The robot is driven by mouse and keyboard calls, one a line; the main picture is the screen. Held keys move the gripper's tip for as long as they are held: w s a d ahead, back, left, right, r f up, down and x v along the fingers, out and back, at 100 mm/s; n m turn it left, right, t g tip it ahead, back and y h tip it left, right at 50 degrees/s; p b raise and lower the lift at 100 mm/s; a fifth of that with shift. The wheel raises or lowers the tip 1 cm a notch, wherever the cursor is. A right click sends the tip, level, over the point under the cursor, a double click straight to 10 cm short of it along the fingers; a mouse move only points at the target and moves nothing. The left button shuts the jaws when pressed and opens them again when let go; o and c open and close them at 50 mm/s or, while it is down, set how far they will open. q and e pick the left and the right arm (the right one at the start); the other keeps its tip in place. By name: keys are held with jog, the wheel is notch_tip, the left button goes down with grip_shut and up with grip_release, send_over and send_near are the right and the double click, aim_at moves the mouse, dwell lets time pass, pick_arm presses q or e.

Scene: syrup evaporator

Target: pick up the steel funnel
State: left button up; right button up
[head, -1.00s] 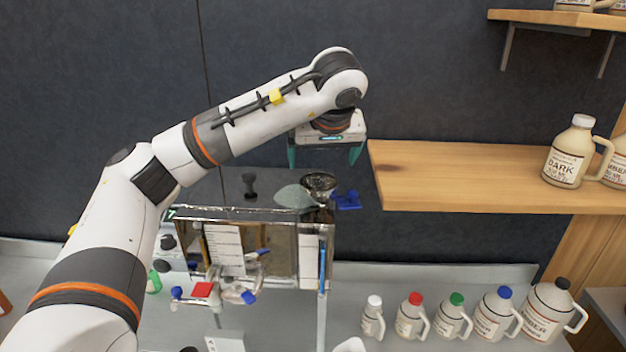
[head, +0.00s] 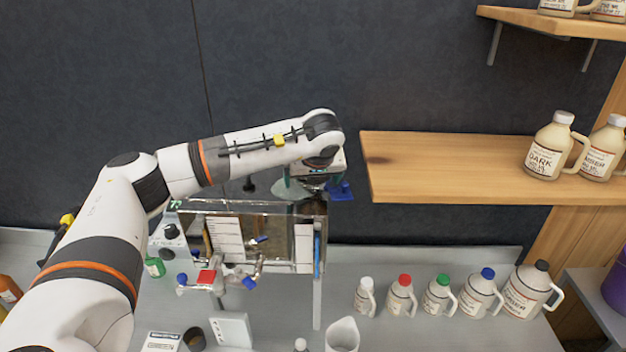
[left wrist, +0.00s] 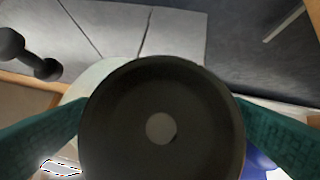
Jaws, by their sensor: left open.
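The steel funnel (head: 312,184) stands on top of the metal evaporator (head: 272,207) in the head view, mostly hidden by my left gripper (head: 313,178). In the left wrist view the funnel (left wrist: 160,95) is a large, dark round mouth with a small pale opening at its centre. My left gripper is open directly over the funnel. Its teal fingers show on either side of the mouth in the left wrist view, and I cannot tell whether they touch it. My right gripper is in neither view.
A pale flat disc (head: 288,190) and a blue piece (head: 341,191) lie close beside the funnel. A dark knobbed object (head: 249,185) stands to the left. A wooden shelf (head: 450,165) lies to the right. Several jugs stand on the counter below.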

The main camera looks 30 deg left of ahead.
pick_arm(q)
jog(key=shift+w+f, duration=0.1)
jog(key=shift+f, duration=0.1)
jog(key=shift+r, duration=0.1)
jog(key=c, duration=1)
